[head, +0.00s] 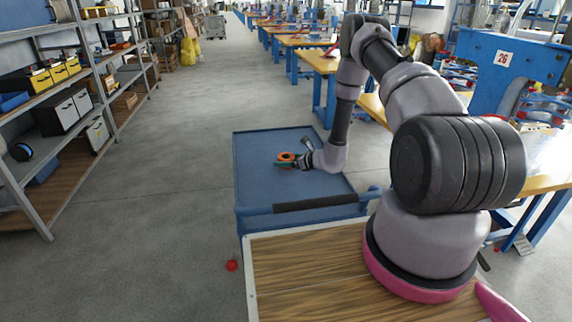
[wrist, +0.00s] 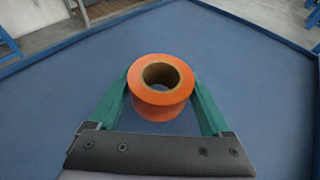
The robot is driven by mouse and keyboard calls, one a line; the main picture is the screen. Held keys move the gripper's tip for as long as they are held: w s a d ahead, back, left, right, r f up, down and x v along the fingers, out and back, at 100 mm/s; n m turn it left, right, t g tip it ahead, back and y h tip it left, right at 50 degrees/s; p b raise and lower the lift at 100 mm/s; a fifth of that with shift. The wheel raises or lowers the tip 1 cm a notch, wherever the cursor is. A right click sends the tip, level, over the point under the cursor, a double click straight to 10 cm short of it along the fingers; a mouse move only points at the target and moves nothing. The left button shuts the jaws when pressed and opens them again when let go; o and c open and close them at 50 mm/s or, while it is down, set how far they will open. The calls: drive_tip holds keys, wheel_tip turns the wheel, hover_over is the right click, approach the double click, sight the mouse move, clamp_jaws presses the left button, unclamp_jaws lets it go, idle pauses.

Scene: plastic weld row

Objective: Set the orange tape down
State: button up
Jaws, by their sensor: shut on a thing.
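The orange tape (wrist: 160,103) is a roll with a brown cardboard core. My gripper (wrist: 160,98) is shut on it, with a green finger on either side in the wrist view. In the head view the orange tape (head: 286,157) and my gripper (head: 289,162) are over the blue cart top (head: 262,185). I cannot tell whether the roll touches the blue surface or is held just above it.
The blue surface around the tape is clear apart from my arm. A black handle (head: 315,202) runs along the cart's near edge. Shelves (head: 75,55) stand at the left, workbenches (head: 318,62) at the right.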

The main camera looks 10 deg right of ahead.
drive_tip(key=shift+f, duration=0.75)
drive_tip(key=shift+f, duration=0.1)
drive_tip(key=o, duration=1.2)
drive_tip(key=shift+o, duration=0.2)
